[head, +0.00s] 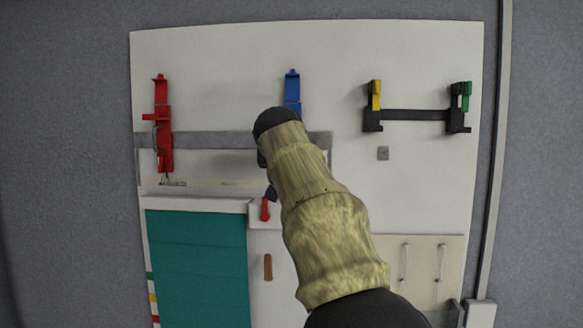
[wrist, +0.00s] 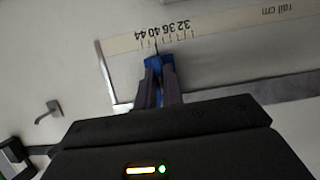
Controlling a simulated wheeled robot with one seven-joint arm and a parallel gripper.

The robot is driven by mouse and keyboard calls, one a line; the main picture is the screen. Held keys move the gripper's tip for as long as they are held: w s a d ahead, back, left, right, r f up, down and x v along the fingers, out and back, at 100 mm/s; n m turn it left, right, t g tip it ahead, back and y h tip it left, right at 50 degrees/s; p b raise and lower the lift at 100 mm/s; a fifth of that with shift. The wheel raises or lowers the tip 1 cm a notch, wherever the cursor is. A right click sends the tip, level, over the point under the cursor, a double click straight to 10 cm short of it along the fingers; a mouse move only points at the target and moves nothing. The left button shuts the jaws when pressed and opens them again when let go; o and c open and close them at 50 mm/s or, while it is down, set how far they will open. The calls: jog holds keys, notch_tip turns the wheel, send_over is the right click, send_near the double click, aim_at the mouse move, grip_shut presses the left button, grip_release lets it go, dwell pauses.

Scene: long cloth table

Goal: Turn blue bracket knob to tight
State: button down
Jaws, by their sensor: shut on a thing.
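The blue bracket (head: 292,88) hangs upright on the white board in the head view. Its upper part shows above my arm, and its lower part is hidden behind it. In the wrist view, my gripper (wrist: 158,88) has its two dark fingers closed around a blue piece, the blue bracket knob (wrist: 154,62), which sits at the lower edge of the scale strip. My gripper's fingertips are hidden behind my arm in the head view. The knob's turn position cannot be read.
A red bracket (head: 162,125) hangs at the left of the board. A black bar (head: 414,115) with yellow and green clips is at the right. A grey rail (head: 200,140) runs across. The scale strip (wrist: 215,28) shows centimetre numbers.

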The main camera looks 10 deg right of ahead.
jog(key=shift+f, duration=0.15)
dwell(0.3)
jog(key=c, duration=1.8)
grip_release()
jog(key=shift+s, duration=0.1)
jog(key=b+v, duration=0.4)
jog(key=v, duration=1.3)
jog(key=shift+r, duration=0.25)
